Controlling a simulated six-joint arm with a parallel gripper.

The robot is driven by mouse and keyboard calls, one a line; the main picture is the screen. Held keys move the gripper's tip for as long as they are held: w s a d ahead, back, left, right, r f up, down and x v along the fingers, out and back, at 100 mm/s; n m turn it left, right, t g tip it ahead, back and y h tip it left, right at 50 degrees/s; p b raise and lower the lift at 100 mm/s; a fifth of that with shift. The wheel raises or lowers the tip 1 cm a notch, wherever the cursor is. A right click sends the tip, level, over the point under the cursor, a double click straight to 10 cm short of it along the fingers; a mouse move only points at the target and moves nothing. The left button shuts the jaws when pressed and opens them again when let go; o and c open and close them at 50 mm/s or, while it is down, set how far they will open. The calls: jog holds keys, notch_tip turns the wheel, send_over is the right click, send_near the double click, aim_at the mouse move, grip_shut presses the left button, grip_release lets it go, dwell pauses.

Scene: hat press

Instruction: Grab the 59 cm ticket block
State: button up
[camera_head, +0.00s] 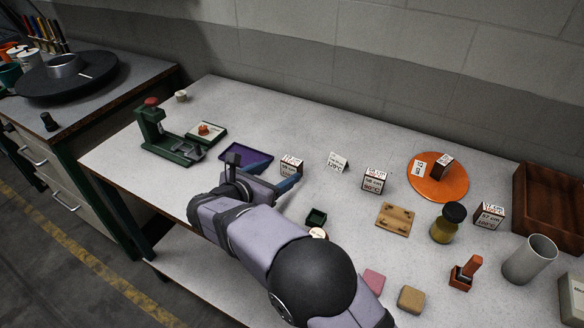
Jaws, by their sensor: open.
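Several small dark blocks with white printed faces stand on the table in the head view. One block (291,167) is just beyond my gripper, one block (375,181) is at mid-table, one block (442,167) is on an orange disc (453,190), and one block (489,216), whose label seems to read 57 cm, is at the right. The other labels are too small to read surely, so I cannot tell which is 59 cm. My gripper (262,172) is open and empty, left of the mid-table block and close to the nearest one.
A purple tray (246,155) lies behind my gripper, with a green press (170,140) to the left. A wooden plate (393,219), a jar (447,224), a grey cylinder (530,260) and a wooden box (553,205) occupy the right.

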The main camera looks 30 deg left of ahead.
aim_at(289, 166)
jog(key=shift+p+x, duration=0.85)
jog(key=shift+x, duration=2.4)
jog(key=shift+a, duration=0.1)
jog(key=c, duration=1.2)
